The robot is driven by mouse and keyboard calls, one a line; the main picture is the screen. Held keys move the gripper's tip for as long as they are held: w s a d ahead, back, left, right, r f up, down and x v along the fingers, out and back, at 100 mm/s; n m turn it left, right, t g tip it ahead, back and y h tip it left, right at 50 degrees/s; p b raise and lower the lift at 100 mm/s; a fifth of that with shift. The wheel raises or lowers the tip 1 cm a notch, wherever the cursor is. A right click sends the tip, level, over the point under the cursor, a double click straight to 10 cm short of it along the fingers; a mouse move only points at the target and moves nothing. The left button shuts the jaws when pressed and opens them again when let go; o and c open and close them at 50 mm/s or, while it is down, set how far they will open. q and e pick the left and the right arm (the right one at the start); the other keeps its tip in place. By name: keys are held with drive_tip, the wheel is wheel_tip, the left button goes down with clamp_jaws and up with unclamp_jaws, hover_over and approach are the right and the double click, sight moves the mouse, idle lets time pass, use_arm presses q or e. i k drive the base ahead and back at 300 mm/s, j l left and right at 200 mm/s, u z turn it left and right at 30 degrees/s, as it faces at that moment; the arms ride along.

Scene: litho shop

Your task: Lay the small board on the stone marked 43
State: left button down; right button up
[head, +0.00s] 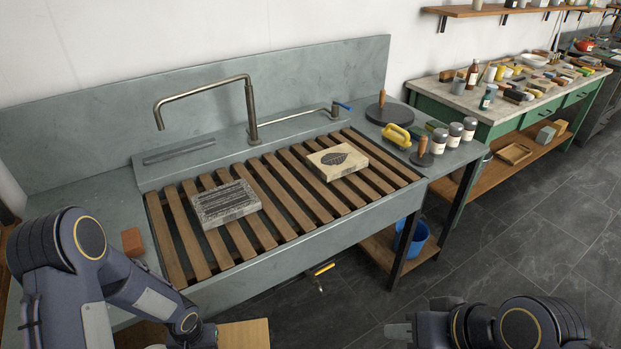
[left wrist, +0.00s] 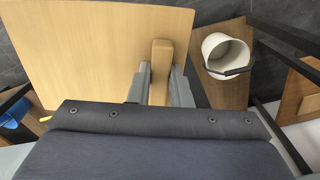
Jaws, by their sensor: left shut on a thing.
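The small board (head: 245,335) is a flat, pale wooden panel at the bottom edge of the head view. It fills the upper left of the left wrist view (left wrist: 80,50). My left gripper (left wrist: 161,75) is shut on the board's raised wooden grip bar, in front of the sink. Two stones lie on the slatted rack: a grey one with dark printed lines (head: 226,204) at left, and a pale one with a dark leaf (head: 337,160) at right. I cannot read the number 43 on either. My right gripper (head: 398,331) is low at the bottom right, away from the stones; its jaw opening is unclear.
The slatted rack (head: 285,185) spans the grey sink, with a tap (head: 250,110) behind. A yellow sponge-like object (head: 396,136), several jars (head: 455,134) and a reddish block (head: 132,241) stand around it. Below are a white bucket (left wrist: 226,55) and blue bucket (head: 412,238).

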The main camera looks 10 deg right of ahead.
sight(336, 157)
drive_tip(key=i+l, duration=0.1)
drive_tip(key=l, duration=0.3)
drive_tip(key=i+l+z, duration=0.1)
drive_tip(key=l, duration=0.3)
drive_tip(key=i+l, duration=0.15)
drive_tip(key=l, duration=0.25)
drive_tip(key=i+l, duration=0.1)
drive_tip(key=l, duration=0.3)
drive_tip(key=i+l+z, duration=0.1)
drive_tip(key=l, duration=0.25)
drive_tip(key=i+l, duration=0.2)
drive_tip(key=l, duration=0.2)
drive_tip(key=i+l+z, duration=0.1)
drive_tip(key=l, duration=0.3)
